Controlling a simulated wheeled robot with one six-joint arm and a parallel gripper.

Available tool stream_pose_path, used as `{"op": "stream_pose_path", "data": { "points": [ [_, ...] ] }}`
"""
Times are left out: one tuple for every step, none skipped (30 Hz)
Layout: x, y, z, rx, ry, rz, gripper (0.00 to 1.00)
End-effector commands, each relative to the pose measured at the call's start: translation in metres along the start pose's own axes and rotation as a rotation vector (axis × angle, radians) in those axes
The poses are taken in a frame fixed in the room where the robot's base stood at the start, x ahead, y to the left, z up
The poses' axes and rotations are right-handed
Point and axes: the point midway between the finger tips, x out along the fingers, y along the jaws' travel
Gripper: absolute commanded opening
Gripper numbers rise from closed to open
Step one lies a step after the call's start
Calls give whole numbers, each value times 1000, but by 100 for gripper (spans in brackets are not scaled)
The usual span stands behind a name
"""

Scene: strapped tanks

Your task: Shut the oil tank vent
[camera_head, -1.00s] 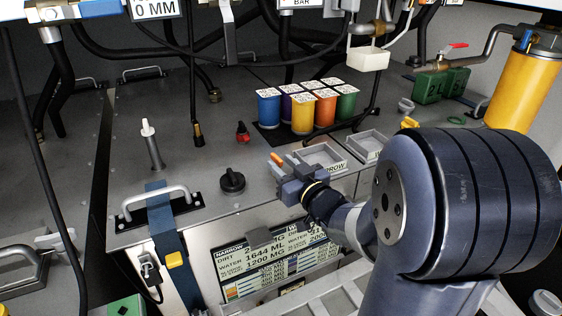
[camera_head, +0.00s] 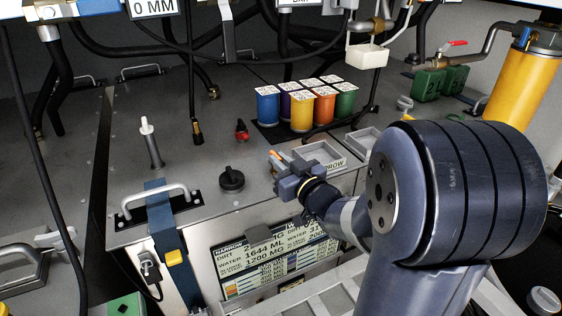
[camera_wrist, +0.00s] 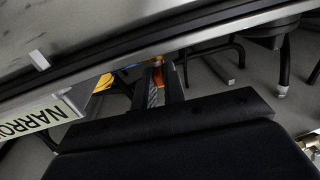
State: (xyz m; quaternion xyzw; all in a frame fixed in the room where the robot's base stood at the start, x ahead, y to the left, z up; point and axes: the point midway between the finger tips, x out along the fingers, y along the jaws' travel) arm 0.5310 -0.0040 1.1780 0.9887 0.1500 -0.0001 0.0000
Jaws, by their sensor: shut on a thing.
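My gripper (camera_head: 277,163) is over the front edge of the grey tank top (camera_head: 205,150), right of a black round knob (camera_head: 231,179). Its jaws are shut on a small orange piece (camera_head: 274,155), which shows between the fingers in the wrist view (camera_wrist: 158,77). I cannot tell whether this piece is loose or fixed to the tank. No part is readably marked as the oil tank vent. A small red knob (camera_head: 242,130) stands farther back. The jaws hide most of the held piece.
Several coloured canisters (camera_head: 300,105) stand behind the gripper. Shallow grey trays (camera_head: 320,155) lie just right of it. A blue strap (camera_head: 163,225) and a metal handle (camera_head: 155,203) are at left. A labelled panel (camera_head: 275,260) covers the tank front.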

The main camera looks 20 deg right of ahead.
Motion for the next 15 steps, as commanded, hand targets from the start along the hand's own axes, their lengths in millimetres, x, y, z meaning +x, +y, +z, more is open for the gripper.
{"op": "stream_pose_path", "data": {
  "points": [
    [0,0,0,0,0,1,0],
    [0,0,0,-1,1,3,0],
    [0,0,1,-2,3,9,0],
    [0,-1,1,-3,4,16,0],
    [1,-1,2,-5,5,25,0],
    [1,-2,2,-7,6,39,0],
    [1,-2,2,-7,7,52,0],
    [1,-2,2,-7,8,63,0],
    [1,-3,2,-8,8,77,0],
    [1,-3,2,-6,8,87,0],
    [1,-3,1,-5,7,95,0],
    [1,-3,1,-4,6,105,0],
    [1,-3,1,-3,5,110,0],
    [0,-3,0,-2,5,114,0],
    [0,-3,0,-1,5,118,0]
  ]
}}
